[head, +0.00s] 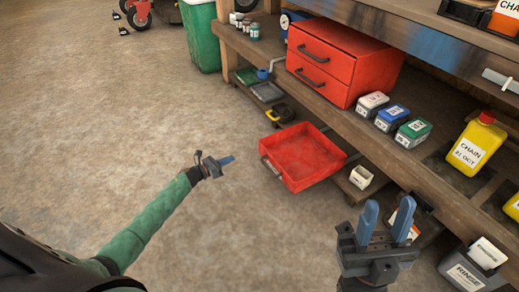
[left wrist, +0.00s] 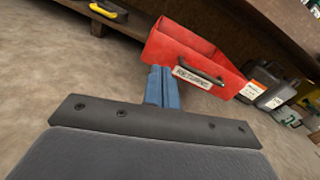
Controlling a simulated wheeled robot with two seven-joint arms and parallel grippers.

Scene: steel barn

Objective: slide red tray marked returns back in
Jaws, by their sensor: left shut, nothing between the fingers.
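My right gripper (head: 386,218) is open and empty, nearer to me and right of the tray.
A red two-drawer cabinet (head: 335,60) stands on the shelf (head: 410,160) above the tray. A small white bin (head: 361,177) is close at the tray's right. A yellow-and-black tool (head: 280,115) lies behind its left.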

